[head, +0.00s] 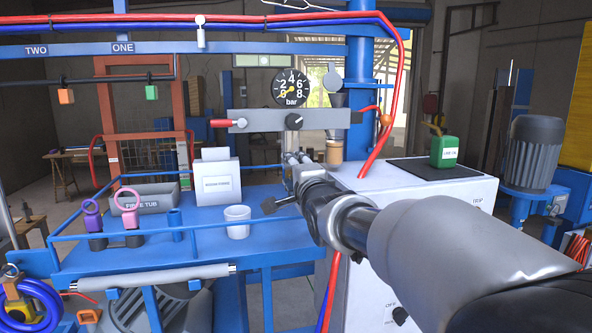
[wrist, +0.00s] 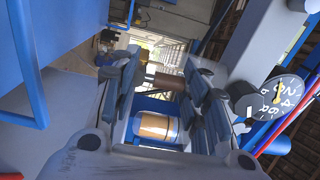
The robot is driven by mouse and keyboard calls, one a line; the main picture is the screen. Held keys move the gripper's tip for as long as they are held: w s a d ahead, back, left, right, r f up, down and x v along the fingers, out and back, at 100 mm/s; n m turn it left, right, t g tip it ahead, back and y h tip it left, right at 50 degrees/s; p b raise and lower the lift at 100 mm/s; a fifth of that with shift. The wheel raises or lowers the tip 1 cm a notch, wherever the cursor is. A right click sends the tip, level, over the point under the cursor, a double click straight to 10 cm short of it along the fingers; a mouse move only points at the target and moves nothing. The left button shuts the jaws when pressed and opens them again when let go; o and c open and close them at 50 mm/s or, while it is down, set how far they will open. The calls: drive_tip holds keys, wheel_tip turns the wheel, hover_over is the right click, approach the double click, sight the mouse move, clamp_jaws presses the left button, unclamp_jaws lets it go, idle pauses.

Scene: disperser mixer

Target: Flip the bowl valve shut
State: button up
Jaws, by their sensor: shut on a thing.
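My gripper (head: 298,160) reaches forward below the grey panel (head: 255,122) with the pressure gauge. In the wrist view my gripper's fingers (wrist: 164,82) are closed on a short brown cylinder-like part (wrist: 168,81), which spans the gap between them. I cannot tell for certain that this part is the bowl valve's handle. An amber bowl with a pale band (head: 334,151) hangs under the right of the panel. A similar amber bowl (wrist: 157,127) shows between the fingers. In the head view my gripper hides the held part.
A white cup (head: 237,221) stands on the blue bench (head: 195,245) below. A white cabinet (head: 415,195) with a green can (head: 444,151) stands to the right. Red hoses (head: 390,120) run beside the column.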

drive_tip(key=shift+d+m, duration=0.1)
drive_tip(key=shift+m, duration=0.2)
idle(0.4)
drive_tip(key=o, duration=1)
drive_tip(key=shift+o, duration=0.2)
drive_tip(key=shift+s, duration=0.1)
drive_tip(key=v, duration=1.2)
